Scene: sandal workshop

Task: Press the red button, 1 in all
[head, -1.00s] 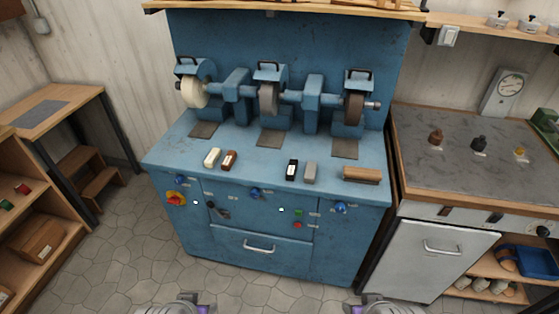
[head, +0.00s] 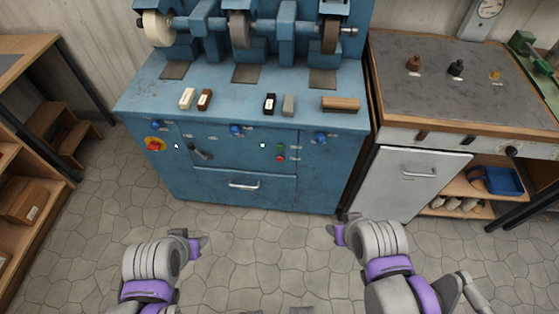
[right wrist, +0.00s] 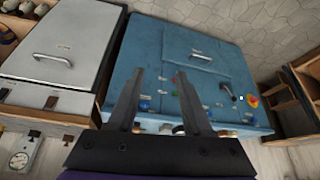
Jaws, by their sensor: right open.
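The small red button (head: 280,158) is on the front of the blue grinding cabinet (head: 330,170), just below a green button (head: 280,147). In the right wrist view the red button (right wrist: 174,80) shows small, beyond the fingers. A larger red knob on a yellow plate (head: 154,145) sits at the cabinet's left. My right gripper (head: 338,233) is in front of the cabinet, apart from it; the right wrist view shows its two fingers (right wrist: 160,73) spread and empty. My left gripper (head: 195,246) is also apart from the cabinet; its finger opening cannot be made out.
The cabinet front has a drawer handle (head: 244,184), blue knobs (head: 320,138) and a dark lever (head: 198,152). A workbench with a white door (head: 408,188) stands at right, wooden shelves (head: 30,210) at left. The stone floor (head: 260,250) before the cabinet is clear.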

